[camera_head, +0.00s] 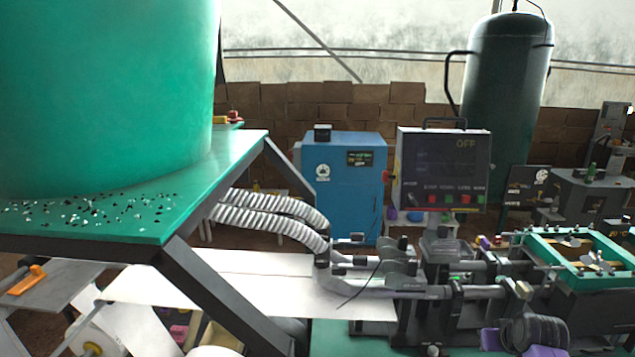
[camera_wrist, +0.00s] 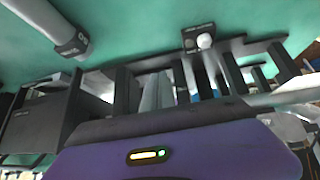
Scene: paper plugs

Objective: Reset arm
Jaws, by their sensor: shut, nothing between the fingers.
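My gripper (camera_wrist: 180,148) shows in the wrist view as a purple housing with a small lit strip across the bottom of the picture. It is shut and holds nothing. Its fingertips are hard to make out against the grey machine bars beyond. In the head view, purple and dark ribbed parts at the bottom right look like part of my arm, but the fingers cannot be picked out there.
A green table (camera_head: 135,215) carries a large green drum (camera_head: 105,90) at left. A grey machine with rollers (camera_head: 430,285) takes white paper (camera_head: 250,285). Behind stand a control panel (camera_head: 443,165), blue cabinet (camera_head: 340,185) and dark tank (camera_head: 505,85). Green frames (camera_head: 590,275) lie at right.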

